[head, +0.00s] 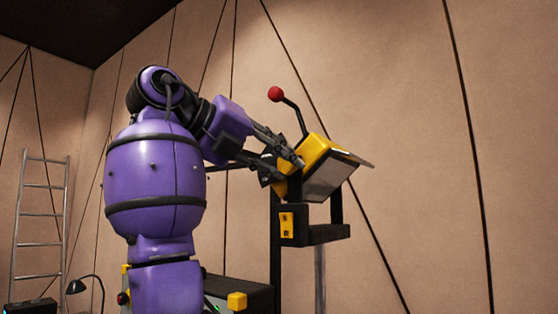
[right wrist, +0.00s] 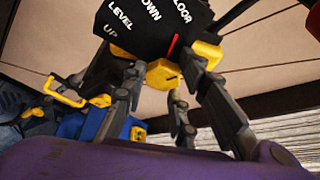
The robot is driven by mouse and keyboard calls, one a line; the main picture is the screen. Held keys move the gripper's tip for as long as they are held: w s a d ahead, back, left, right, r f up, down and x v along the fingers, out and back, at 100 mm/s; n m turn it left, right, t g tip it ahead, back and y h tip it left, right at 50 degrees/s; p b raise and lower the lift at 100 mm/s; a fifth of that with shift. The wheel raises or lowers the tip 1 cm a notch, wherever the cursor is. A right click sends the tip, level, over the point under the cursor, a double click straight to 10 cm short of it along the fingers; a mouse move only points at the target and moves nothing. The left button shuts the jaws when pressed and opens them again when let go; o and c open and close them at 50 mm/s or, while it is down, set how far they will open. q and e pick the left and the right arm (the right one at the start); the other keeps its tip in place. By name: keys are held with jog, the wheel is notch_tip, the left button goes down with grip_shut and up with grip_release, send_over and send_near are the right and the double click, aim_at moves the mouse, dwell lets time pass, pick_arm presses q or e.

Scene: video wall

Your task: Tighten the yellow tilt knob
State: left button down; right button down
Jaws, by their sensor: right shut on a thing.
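The yellow tilt knob (right wrist: 162,76) shows in the right wrist view, under a black plate (right wrist: 150,22) with white words such as LEVEL, UP and DOWN and a red pointer. My right gripper (right wrist: 165,72) has its fingers on both sides of the knob and is shut on it. In the head view, my right gripper (head: 283,163) reaches the left side of a tilted yellow and grey unit (head: 322,160) on a black stand. My left gripper is in neither view.
A lever with a red ball (head: 276,93) rises above the unit, close to my right forearm. A black bracket (head: 318,234) with a yellow plate sits below it. A ladder (head: 41,215) and a desk lamp (head: 77,286) stand at the left. The right side is clear before the wall.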

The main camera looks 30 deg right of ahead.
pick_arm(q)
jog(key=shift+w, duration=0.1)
pick_arm(e)
jog(key=shift+w+f, duration=0.1)
jog(key=shift+f, duration=0.05)
jog(key=c, duration=1.6)
grip_release()
jog(key=shift+c, duration=0.2)
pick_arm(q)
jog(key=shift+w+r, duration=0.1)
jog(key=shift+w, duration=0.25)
pick_arm(e)
jog(key=shift+o, duration=0.6)
jog(key=shift+w+a, duration=0.1)
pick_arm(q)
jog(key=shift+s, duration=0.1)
pick_arm(e)
jog(key=shift+a, duration=0.1)
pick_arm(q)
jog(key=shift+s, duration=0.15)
pick_arm(e)
jog(key=v, duration=1.2)
